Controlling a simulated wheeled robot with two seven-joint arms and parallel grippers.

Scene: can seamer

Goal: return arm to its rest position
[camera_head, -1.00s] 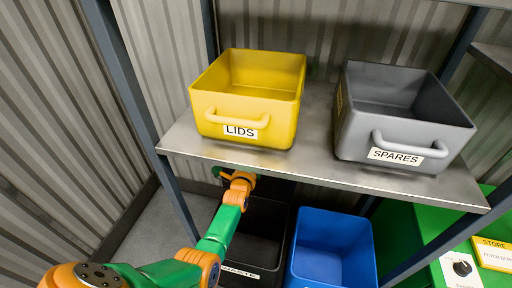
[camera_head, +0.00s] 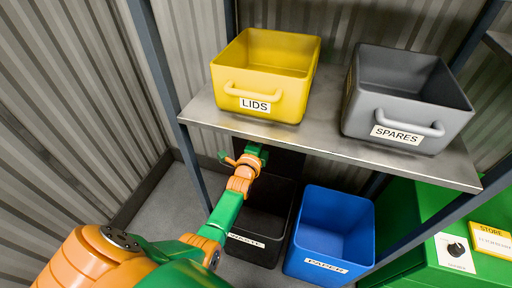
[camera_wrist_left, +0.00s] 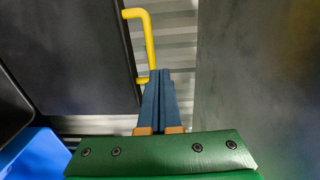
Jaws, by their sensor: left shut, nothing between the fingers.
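My left arm (camera_head: 222,215), green and orange, comes in from the lower left in the head view. Its wrist end (camera_head: 250,158) is below the shelf's front edge, over the back of the black WASTE bin. In the left wrist view my left gripper (camera_wrist_left: 158,74) shows two blue-grey fingers pressed together, with nothing between them. A bent yellow bar (camera_wrist_left: 145,38) stands just beyond the fingertips, beside a dark panel (camera_wrist_left: 75,50). I cannot tell whether the fingers touch the bar. My right gripper is not in view.
The metal shelf (camera_head: 320,140) carries a yellow LIDS bin (camera_head: 262,103) and a grey SPARES bin (camera_head: 400,138). Below stand the black WASTE bin (camera_head: 255,250) and a blue PAPER bin (camera_head: 330,245). A green machine (camera_head: 405,215) is at the right. A shelf post (camera_head: 165,85) rises left of the arm.

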